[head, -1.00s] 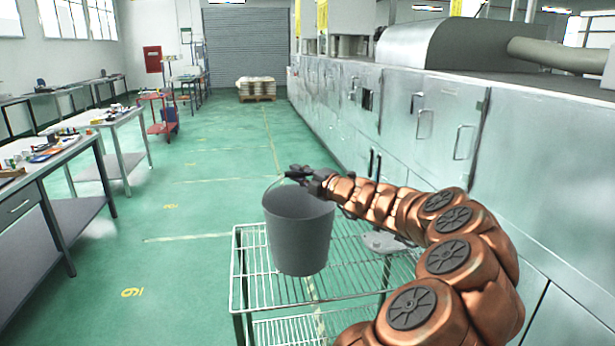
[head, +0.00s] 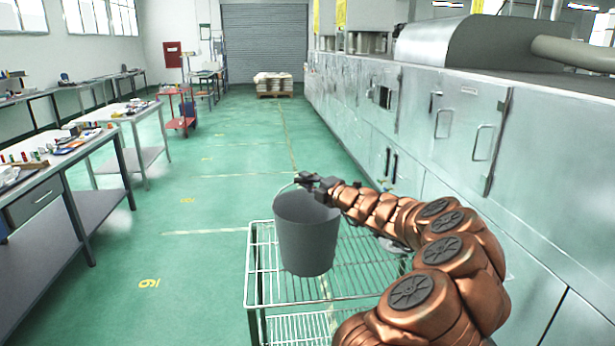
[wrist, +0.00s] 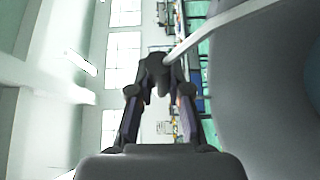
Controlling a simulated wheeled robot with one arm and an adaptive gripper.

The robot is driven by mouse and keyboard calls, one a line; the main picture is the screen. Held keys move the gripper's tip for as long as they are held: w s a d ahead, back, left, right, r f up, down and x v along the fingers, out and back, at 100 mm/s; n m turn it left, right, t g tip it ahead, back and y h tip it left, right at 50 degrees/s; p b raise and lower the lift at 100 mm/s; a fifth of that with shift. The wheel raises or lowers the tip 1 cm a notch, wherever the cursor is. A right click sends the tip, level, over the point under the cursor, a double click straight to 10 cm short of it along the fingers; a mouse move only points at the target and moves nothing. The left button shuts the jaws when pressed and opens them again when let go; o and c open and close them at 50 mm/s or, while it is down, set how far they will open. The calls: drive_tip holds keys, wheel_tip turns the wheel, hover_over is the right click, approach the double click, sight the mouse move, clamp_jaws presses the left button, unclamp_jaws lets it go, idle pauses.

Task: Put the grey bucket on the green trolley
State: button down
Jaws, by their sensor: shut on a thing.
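The grey bucket (head: 306,240) hangs upright by its thin handle from my gripper (head: 308,180) in the head view. My gripper is shut on the handle just above the bucket's rim. In the wrist view, the closed fingertips (wrist: 160,75) meet the pale handle (wrist: 225,20), and the bucket's grey wall (wrist: 255,90) fills the right side. A wire-shelf trolley (head: 262,290) with pale wires shows behind and below the bucket; the green floor shows through it. I cannot tell whether the bucket's base touches its top shelf.
Long metal cabinets (head: 440,125) line the right side, close to my arm. Workbenches with small items (head: 60,165) stand at the left. A red cart (head: 181,122) and a loaded pallet (head: 274,86) are farther back. The green floor (head: 215,215) between is clear.

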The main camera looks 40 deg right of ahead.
drive_tip(key=shift+r, duration=0.1)
drive_tip(key=c, duration=1.1)
unclamp_jaws()
drive_tip(key=shift+s+a+b, duration=0.2)
drive_tip(key=shift+s+b, duration=0.15)
drive_tip(key=shift+s, duration=2.7)
drive_tip(key=shift+s+a+b, duration=0.15)
drive_tip(key=shift+s+b, duration=0.2)
drive_tip(key=shift+s, duration=2.65)
